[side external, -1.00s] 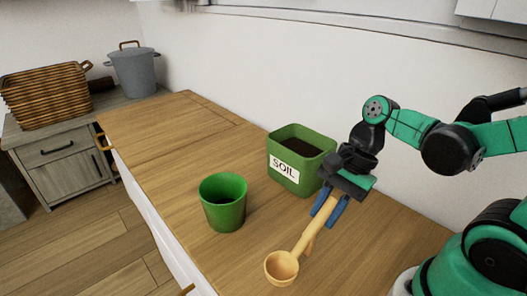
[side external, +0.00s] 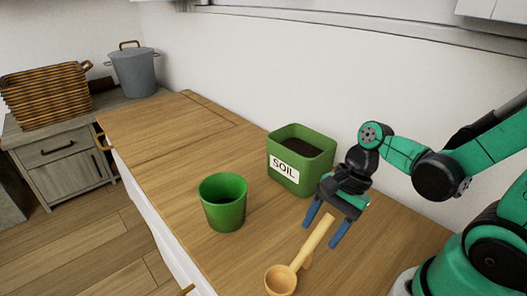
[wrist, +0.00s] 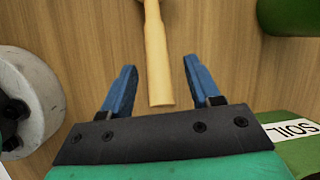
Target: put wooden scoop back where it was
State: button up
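The wooden scoop (side external: 308,250) lies on the wooden counter, its bowl towards the front edge and its handle towards my gripper. My gripper (side external: 324,232) is open, with its blue fingers spread on either side of the handle end. In the wrist view the scoop's handle (wrist: 156,55) runs between and beyond the open fingers of my gripper (wrist: 157,85), with a gap on both sides. The scoop's bowl is out of the wrist view.
A green soil box (side external: 300,160) with a SOIL label stands at the back, close to my gripper. A green pot (side external: 223,203) stands left of the scoop. The counter (side external: 165,135) is clear at the far left. A wicker basket (side external: 45,97) and grey pot (side external: 133,72) are farther away.

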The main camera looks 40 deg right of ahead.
jog(key=shift+f, duration=0.1)
dwell(0.3)
jog(key=shift+v, duration=2.75)
jog(key=shift+w, duration=0.25)
jog(key=w+r+n+t+h, duration=0.3)
jog(key=w+n+t+h, duration=0.1)
jog(key=n, duration=1)
jog(key=shift+w+n+t, duration=0.4)
jog(key=shift+w+t, duration=0.2)
jog(key=shift+w, duration=0.05)
jog(key=shift+d+r, duration=0.15)
